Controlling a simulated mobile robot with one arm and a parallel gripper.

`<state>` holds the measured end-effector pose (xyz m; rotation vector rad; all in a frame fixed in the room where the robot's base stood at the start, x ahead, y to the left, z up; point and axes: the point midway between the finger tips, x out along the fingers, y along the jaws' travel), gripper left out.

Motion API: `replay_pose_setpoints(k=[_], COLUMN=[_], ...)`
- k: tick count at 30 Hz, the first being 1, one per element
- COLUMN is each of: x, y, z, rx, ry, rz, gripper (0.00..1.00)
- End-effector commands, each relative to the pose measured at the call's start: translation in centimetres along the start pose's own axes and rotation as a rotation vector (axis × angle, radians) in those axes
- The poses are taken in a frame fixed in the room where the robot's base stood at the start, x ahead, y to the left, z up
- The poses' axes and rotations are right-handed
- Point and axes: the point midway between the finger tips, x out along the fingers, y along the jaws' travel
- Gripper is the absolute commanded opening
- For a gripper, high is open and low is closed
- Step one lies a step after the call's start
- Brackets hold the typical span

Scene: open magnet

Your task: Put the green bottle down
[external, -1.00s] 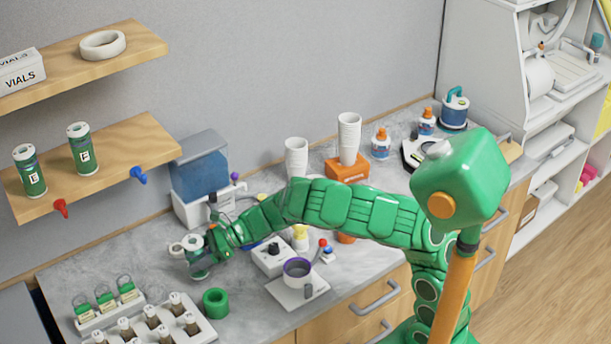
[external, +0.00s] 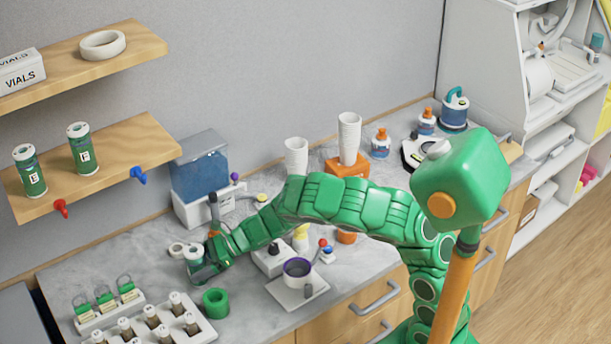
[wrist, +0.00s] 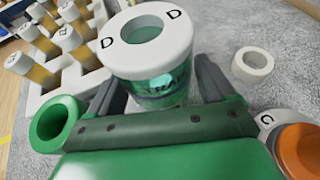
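The green bottle (external: 196,268) has a white cap. In the wrist view the green bottle (wrist: 160,84) shows its cap from above, with a round hollow and the letter D printed twice. My gripper (external: 203,262) is low over the left part of the counter, around the bottle. In the wrist view the dark fingers of my gripper (wrist: 160,88) flank the bottle closely on both sides and appear shut on it. The bottle looks upright. Its base is hidden, so I cannot tell whether it touches the counter.
A green ring (external: 215,303) and a white vial rack (external: 205,330) are near the bottle. A white ring (wrist: 252,63) lies beyond it. An orange and white item (wrist: 300,145) is close at right. Two green bottles (external: 80,150) stand on the shelf. Grey counter (external: 105,262) is bare at left.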

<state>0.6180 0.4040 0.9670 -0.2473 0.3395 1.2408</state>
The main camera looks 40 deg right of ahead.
Motion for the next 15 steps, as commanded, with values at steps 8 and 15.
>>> replay_pose_setpoints(k=[8, 15], x=[0.00, -0.71], y=[-0.01, -0.05], z=[0.01, 0.23], rx=[0.000, -0.001], ry=[0.000, 0.000], rz=[0.000, -0.002], gripper=[0.91, 0.91])
